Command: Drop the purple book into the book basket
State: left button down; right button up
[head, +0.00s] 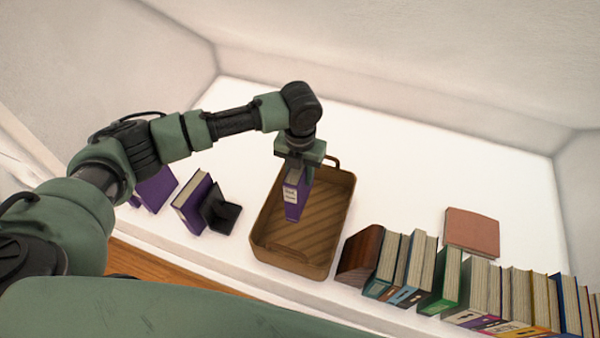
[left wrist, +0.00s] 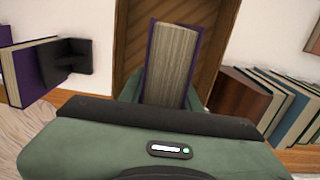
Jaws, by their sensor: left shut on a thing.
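The purple book (head: 293,200) hangs upright from my left gripper (head: 300,160), which is shut on it. The book is over the brown book basket (head: 270,258), inside its outline in the head view; I cannot tell whether it touches the basket floor. In the left wrist view the book (left wrist: 172,65) shows its pale page edges and purple cover, with the basket (left wrist: 216,65) behind it. The basket has ribbed walls and a handle at its far end. No other book shows in the basket. My right gripper is not in view.
Two other purple books (head: 192,203) stand left of the basket, with a black bookend (head: 220,211) beside one. Right of the basket are a brown wooden bookend (head: 360,255) and a row of books (head: 480,285). A reddish book (head: 471,231) lies flat behind the row. The white surface behind is clear.

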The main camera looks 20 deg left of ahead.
pick_arm(q)
jog(key=c, duration=0.9)
grip_release()
jog(key=shift+r, duration=0.15)
notch_tip(320, 180, up, 8)
jog(key=shift+f, duration=0.15)
